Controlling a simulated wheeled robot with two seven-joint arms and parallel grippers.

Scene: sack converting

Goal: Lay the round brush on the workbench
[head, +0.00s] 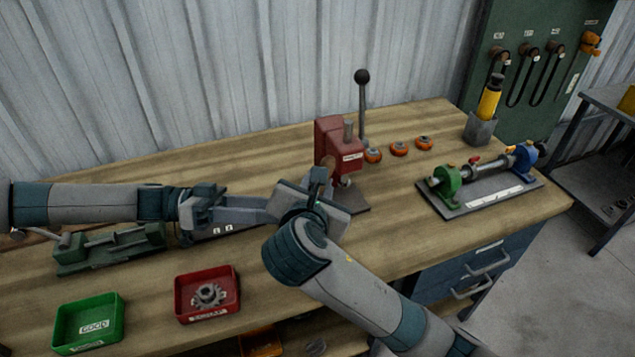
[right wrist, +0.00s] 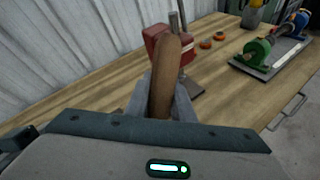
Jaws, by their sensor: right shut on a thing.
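In the right wrist view, a rounded brown wooden handle (right wrist: 167,85), which looks like the round brush's, stands up between the fingers of my right gripper (right wrist: 163,108). The gripper is shut on it. No bristles can be made out. In the head view my right gripper (head: 316,192) is over the middle of the workbench (head: 240,168), in front of the red press, and a small brown part of the brush (head: 327,164) shows. My left gripper (head: 242,207) reaches in from the left, its tips next to the right gripper and partly hidden; its opening is unclear.
A red lever press (head: 331,140) stands just behind my right gripper, with several orange rings (head: 398,149) beside it. A roller stand (head: 485,183) is at right. A red tray (head: 207,293) with a gear, a green tray (head: 88,323) and a green fixture (head: 110,246) are at left.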

